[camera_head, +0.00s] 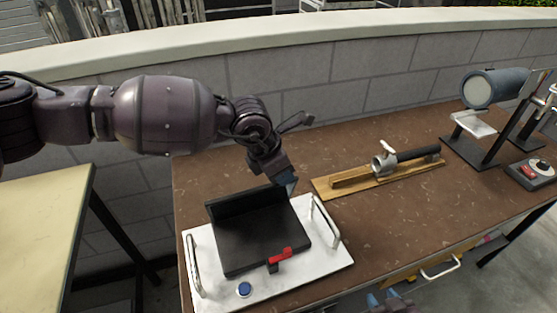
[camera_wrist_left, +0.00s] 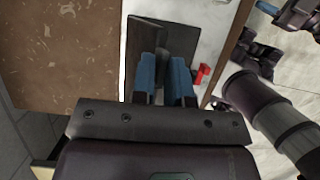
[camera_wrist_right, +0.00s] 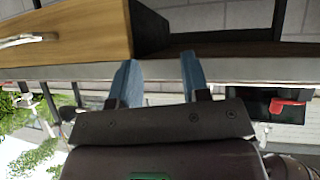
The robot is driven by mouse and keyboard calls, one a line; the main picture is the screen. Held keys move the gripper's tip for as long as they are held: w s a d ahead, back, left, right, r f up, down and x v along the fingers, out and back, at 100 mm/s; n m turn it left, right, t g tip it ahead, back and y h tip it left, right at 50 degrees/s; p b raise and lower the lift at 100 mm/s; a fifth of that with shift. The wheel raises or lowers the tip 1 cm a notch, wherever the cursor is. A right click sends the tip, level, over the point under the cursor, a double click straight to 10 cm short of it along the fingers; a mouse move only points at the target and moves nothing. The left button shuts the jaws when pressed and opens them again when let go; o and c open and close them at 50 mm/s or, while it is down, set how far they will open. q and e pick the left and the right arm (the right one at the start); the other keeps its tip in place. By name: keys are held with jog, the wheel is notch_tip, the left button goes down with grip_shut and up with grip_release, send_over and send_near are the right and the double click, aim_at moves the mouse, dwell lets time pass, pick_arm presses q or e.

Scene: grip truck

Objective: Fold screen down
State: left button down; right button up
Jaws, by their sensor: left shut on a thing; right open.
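A white base plate (camera_head: 325,262) with metal handles lies on the brown bench. On it is a black device with a flat panel (camera_head: 262,240) and a dark screen (camera_head: 240,203) raised along its back edge. My left gripper (camera_head: 290,184) is at the screen's right end, shut on it. In the left wrist view the blue fingers (camera_wrist_left: 163,78) straddle the dark screen (camera_wrist_left: 148,38); the exact contact is partly hidden. My right gripper (camera_head: 388,301) is low in front of the bench. In the right wrist view its fingers (camera_wrist_right: 157,78) are apart and empty.
A wooden board with a clamp (camera_head: 385,163) lies to the right. A lamp-like cylinder (camera_head: 494,88) stands farther right. A drawer (camera_wrist_right: 70,38) is near my right gripper. A stone wall runs behind.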

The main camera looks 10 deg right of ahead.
pick_arm(q)
jog(key=shift+s+f, duration=0.25)
jog(key=shift+s, duration=0.2)
pick_arm(e)
jog(key=shift+w+r, duration=0.4)
jog(key=shift+s+f, duration=0.1)
jog(key=shift+s, duration=0.05)
pick_arm(q)
jog(key=c, duration=1.2)
grip_release()
jog(key=shift+c, duration=0.2)
pick_arm(e)
jog(key=shift+s+f, duration=0.3)
jog(key=shift+s, duration=0.15)
pick_arm(q)
jog(key=shift+r, duration=0.15)
jog(key=w+v, duration=0.1)
jog(key=v, duration=0.9)
jog(key=shift+s+r, duration=0.3)
jog(key=shift+s, duration=0.15)
